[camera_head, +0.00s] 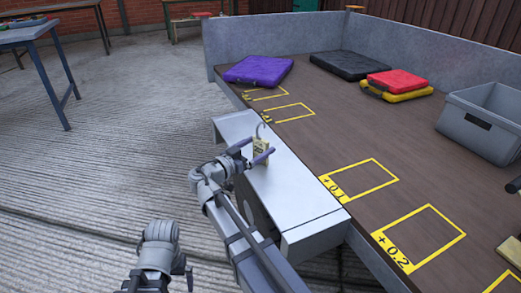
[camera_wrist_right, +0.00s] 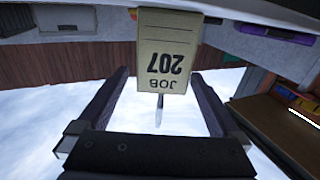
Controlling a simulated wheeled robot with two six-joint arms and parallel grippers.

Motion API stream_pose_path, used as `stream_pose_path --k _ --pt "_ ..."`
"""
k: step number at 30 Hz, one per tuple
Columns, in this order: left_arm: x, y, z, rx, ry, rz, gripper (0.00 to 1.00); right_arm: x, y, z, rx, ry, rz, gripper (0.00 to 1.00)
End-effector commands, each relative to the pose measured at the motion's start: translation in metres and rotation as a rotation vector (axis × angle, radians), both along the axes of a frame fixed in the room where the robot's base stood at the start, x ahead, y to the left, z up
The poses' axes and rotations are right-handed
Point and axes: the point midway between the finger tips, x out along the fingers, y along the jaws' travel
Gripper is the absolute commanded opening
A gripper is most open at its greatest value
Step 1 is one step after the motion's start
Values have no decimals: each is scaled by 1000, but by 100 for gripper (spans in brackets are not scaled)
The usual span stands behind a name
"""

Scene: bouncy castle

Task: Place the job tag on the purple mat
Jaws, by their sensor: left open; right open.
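The job tag (camera_head: 259,147) is a small cream card, upright above the light grey metal ledge at the table's near side, with a thin curved wire or loop at its top. In the right wrist view the tag (camera_wrist_right: 166,50) reads "JOB 207" upside down. My right gripper (camera_head: 251,152) is open, with its fingertips on either side of the tag; contact cannot be told. The purple mat (camera_head: 258,70) lies at the table's far left corner, beyond the tag. My left gripper (camera_head: 158,282) is open and empty at the bottom, left of the table, partly cut off.
A black mat (camera_head: 347,65) and a red mat (camera_head: 398,79) on a yellow one (camera_head: 400,97) lie at the back. A grey crate (camera_head: 482,121) stands at right. Yellow outlined squares mark the brown tabletop (camera_head: 345,130), whose middle is clear. Grey walls border the back.

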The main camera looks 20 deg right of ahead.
Motion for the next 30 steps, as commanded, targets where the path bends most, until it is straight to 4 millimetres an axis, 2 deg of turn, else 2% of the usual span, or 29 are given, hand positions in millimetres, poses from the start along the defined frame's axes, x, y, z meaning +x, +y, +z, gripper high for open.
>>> stream_pose_path --k 10,18,30 --pt "0 0 3 0 0 0 100 21 -40 3 0 0 -4 100" --pt "0 0 3 0 0 0 100 23 -44 3 0 0 0 99" --pt "0 0 3 0 0 0 100 23 -43 3 0 0 -1 54"
